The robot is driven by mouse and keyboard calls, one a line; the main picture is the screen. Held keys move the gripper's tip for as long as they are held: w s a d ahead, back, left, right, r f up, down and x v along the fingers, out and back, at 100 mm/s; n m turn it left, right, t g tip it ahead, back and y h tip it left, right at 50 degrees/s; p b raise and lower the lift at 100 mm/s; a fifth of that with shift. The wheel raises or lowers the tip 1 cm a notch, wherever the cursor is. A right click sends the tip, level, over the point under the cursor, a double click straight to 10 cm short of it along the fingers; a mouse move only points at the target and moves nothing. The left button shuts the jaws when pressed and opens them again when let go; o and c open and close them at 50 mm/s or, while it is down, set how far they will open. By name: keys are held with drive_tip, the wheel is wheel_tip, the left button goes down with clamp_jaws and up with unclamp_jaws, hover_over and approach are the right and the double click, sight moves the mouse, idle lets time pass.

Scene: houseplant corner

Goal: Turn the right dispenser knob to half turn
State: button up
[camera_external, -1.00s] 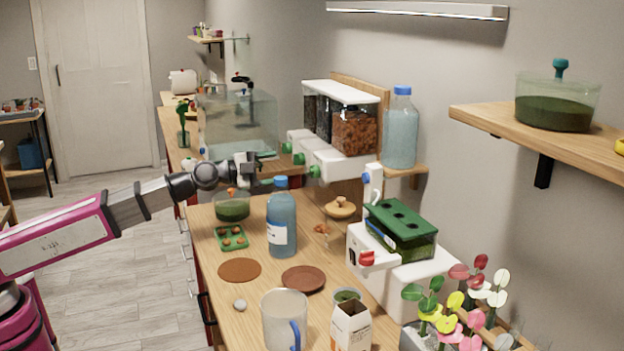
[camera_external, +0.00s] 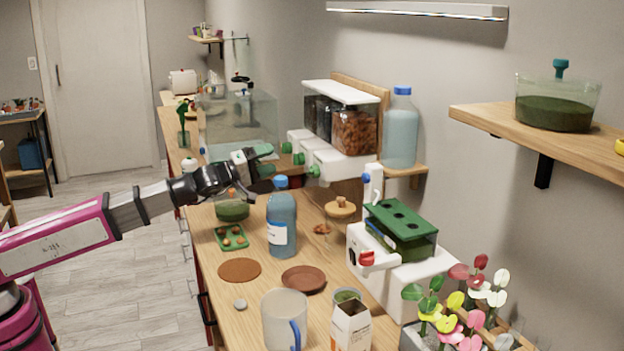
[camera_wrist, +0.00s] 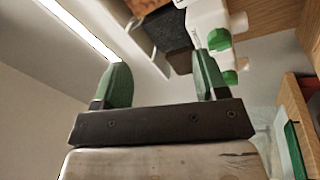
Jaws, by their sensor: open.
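The dispenser (camera_external: 345,163) stands against the wall, with a white lid, clear bins and white spouts. Its green knobs face the counter; the right knob (camera_external: 314,171) is the one nearest the camera. My gripper (camera_external: 268,168) is open and empty, left of the knobs and apart from them, its green fingers spread one above the other. In the wrist view, my gripper (camera_wrist: 162,62) has nothing between its fingers. Two green knobs (camera_wrist: 229,77) show beside and partly behind its right finger; I cannot tell which knobs they are. The right knob's turn angle is too small to read.
A blue bottle (camera_external: 282,225) stands just below and right of my gripper. A glass tank (camera_external: 240,120) is behind it. A pale bottle (camera_external: 401,135) stands right of the dispenser. A white machine with a red tap (camera_external: 367,258), a clear jug (camera_external: 283,322) and saucers crowd the counter.

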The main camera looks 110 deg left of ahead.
sight(307, 173)
wheel_tip(307, 173, down, 4)
drive_tip(key=w+d+f+n+h, duration=0.1)
drive_tip(key=w+n+h, duration=0.15)
drive_tip(key=n, duration=1.45)
drive_tip(key=shift+h, duration=0.25)
drive_tip(key=x, duration=1)
drive_tip(key=shift+s+a+r, duration=0.15)
drive_tip(key=shift+s+a, duration=0.05)
drive_tip(key=shift+a, duration=0.15)
drive_tip(key=shift+c, duration=0.3)
drive_tip(key=shift+g, duration=0.3)
drive_tip(key=c, duration=0.9)
